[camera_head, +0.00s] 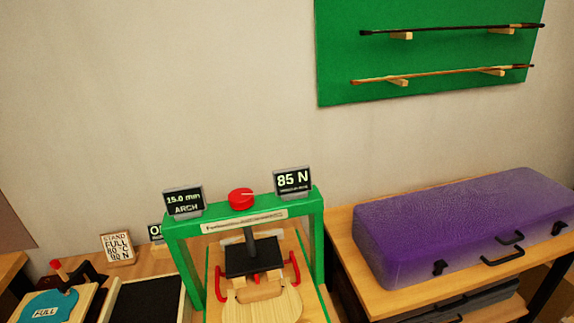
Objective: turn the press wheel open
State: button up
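The press is a green frame (175,240) standing on a wooden bench, low in the middle of the view. Its red wheel (241,199) sits on top of the crossbar, with a pale line on it. A grey screw (249,240) runs down to a black pressing block (253,258). Red hook-shaped parts (294,272) flank the block. A pale wooden violin-like plate (265,305) lies below; I cannot tell whether the block touches it. The right display (292,181) reads 85 N; the left display (184,201) reads 15.0 mm ARCH. My gripper is not in view.
A purple case (450,225) lies on a wooden table to the right. At left are a black-topped tray (147,300), a small sign (118,249) and a teal FULL pad (48,308). Bows hang on a green wall board (430,58). The space above the wheel looks clear.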

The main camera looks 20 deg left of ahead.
aim_at(240, 199)
jog(key=u, duration=0.2)
jog(key=i, duration=1.45)
jog(key=u, duration=0.5)
